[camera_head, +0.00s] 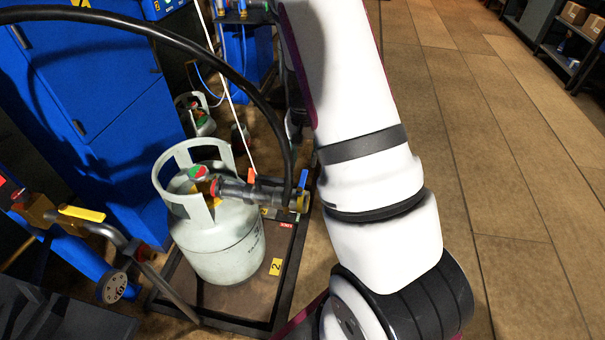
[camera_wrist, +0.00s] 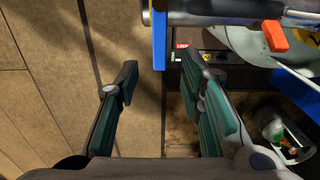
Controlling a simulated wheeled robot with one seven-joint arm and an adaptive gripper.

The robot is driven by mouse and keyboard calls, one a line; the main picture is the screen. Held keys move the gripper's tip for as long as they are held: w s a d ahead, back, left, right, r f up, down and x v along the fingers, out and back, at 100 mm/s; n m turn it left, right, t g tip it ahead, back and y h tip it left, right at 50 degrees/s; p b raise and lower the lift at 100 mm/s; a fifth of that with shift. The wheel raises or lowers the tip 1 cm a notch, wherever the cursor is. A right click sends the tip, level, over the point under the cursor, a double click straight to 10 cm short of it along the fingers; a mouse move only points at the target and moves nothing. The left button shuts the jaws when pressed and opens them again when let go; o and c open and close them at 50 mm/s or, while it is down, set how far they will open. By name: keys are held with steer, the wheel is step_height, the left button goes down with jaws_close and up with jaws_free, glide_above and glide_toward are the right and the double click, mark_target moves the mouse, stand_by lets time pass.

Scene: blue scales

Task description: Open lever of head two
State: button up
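A pale gas cylinder (camera_head: 215,245) stands on a scale platform (camera_head: 225,309) with a yellow "2" tag (camera_head: 275,267). A grey filling head (camera_head: 232,190) lies horizontally at its valve; it also shows in the wrist view (camera_wrist: 215,8). It carries an orange lever (camera_wrist: 275,36) and a blue lever (camera_wrist: 159,42), which hangs down in the wrist view. The orange lever also shows in the head view (camera_head: 251,175). My gripper (camera_wrist: 160,76) is open and empty, its fingertips either side of the blue lever's lower end. Contact cannot be told. My arm hides the gripper in the head view.
A black hose (camera_head: 235,75) arches over the cylinder to the head. Blue cabinets (camera_head: 95,95) stand at the left. A pipe with a yellow handle (camera_head: 82,214) and a gauge (camera_head: 113,287) is at lower left. Tiled floor (camera_head: 500,150) at the right is clear.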

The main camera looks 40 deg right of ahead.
mark_target(304, 176)
steer(key=shift+f+b, duration=0.75)
steer(key=shift+f, duration=2)
steer(key=shift+c, duration=0.6)
jaws_close()
